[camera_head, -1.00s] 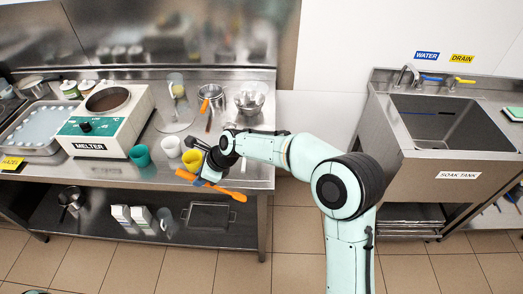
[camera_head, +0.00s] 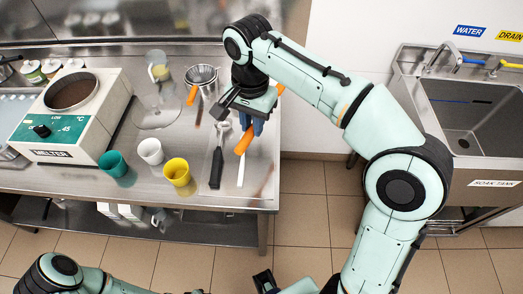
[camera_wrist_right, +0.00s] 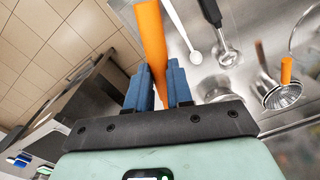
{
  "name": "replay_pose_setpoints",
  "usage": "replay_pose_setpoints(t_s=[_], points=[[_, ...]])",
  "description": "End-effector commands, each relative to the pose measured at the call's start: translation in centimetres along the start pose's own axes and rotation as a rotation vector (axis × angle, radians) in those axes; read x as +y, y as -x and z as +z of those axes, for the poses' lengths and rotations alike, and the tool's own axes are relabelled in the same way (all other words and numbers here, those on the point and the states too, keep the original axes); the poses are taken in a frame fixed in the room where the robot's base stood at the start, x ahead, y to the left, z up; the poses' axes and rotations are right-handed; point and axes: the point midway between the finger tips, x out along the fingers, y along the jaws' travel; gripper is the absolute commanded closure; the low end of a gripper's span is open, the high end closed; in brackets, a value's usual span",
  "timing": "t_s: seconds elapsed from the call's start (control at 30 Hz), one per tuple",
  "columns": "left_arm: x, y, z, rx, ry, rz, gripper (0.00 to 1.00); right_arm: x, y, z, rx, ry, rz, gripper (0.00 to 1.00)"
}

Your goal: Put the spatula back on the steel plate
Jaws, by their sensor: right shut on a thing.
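The orange spatula (camera_head: 241,142) is in my right gripper (camera_head: 257,118), above the right end of the steel counter. In the right wrist view the orange piece (camera_wrist_right: 150,30) stands between the blue fingers (camera_wrist_right: 158,88), which are shut on it. Part of the spatula is hidden by the gripper. A rounded, shiny plate-like shape (camera_head: 155,118) lies on the counter left of the gripper; I cannot tell for sure that it is the steel plate. My left arm (camera_head: 65,272) shows at the bottom left; the state of its gripper cannot be made out.
A black-handled tool (camera_head: 217,165) and a thin white tool (camera_head: 241,170) lie below the gripper. Yellow (camera_head: 178,173), white (camera_head: 150,151) and teal (camera_head: 116,165) cups stand left. A strainer (camera_head: 201,75) is behind, the melter (camera_head: 75,115) farther left. The counter ends at right.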

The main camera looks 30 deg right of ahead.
Motion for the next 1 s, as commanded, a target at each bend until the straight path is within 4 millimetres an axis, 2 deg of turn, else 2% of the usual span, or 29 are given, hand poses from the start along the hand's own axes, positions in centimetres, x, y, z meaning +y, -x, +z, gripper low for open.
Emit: replay_pose_setpoints(t_s=[0.17, 0.4, 0.53, 0.63, 0.87, 1.0], points=[[-0.6, -1.2, 0.4, -0.007, 0.003, -0.003, 0.51, 0.4, -3.2, 0.0, 0.001, 0.005, 0.007, 1.0], [-1.2, -2.7, 0.7, -0.014, 0.006, -0.005, 0.51, 0.3, -9.8, 0.0, 0.0, 0.004, 0.007, 1.0], [-1.5, -3.2, 0.8, -0.016, 0.006, -0.006, 0.51, 0.3, -12.9, 0.0, 0.0, 0.003, 0.006, 1.0], [-1.6, -3.5, 0.8, -0.017, 0.006, -0.006, 0.51, 0.2, -14.5, 0.0, 0.0, 0.003, 0.003, 1.0], [-1.6, -3.7, 0.9, -0.018, 0.007, -0.006, 0.51, 0.2, -16.6, -0.1, 0.001, 0.003, 0.003, 1.0], [-1.8, -4.0, 0.9, -0.019, 0.007, -0.007, 0.51, 0.2, -18.8, -0.1, 0.001, 0.003, 0.004, 1.0]])
